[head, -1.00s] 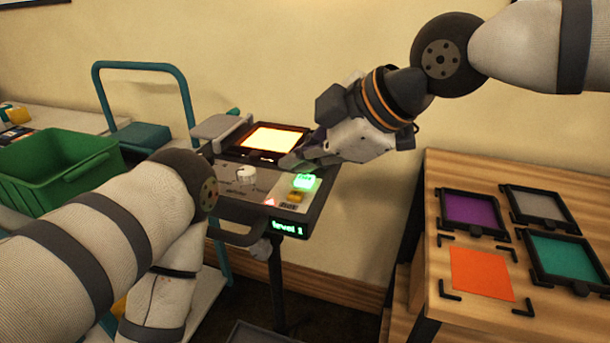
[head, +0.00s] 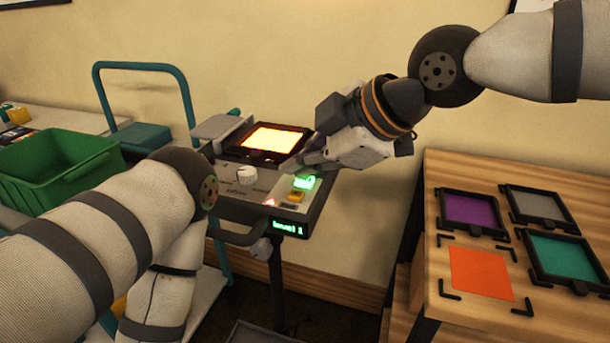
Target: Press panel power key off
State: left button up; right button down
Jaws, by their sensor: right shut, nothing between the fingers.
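The panel (head: 262,191) is a grey control unit on a stand, with a lit yellow-orange window (head: 270,139) at its back. A green glowing key (head: 304,182) is on its right side, with a small yellow key (head: 295,197) just in front. A white knob (head: 246,175) and a small red light (head: 270,202) are also on it. A green-lit display (head: 287,227) is on the front edge. My right gripper (head: 299,168) is shut and empty, its fingertips close behind the green key; I cannot tell whether they touch.
A wooden table (head: 440,265) at right carries purple, grey and teal framed panels and an orange square (head: 481,273). A green crate (head: 55,170) and a teal-handled cart (head: 145,68) stand at left.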

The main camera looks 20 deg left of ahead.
aim_at(303, 182)
dwell(0.4)
jog(key=shift+r, duration=0.4)
notch_tip(303, 182, up, 6)
jog(key=shift+p, duration=0.45)
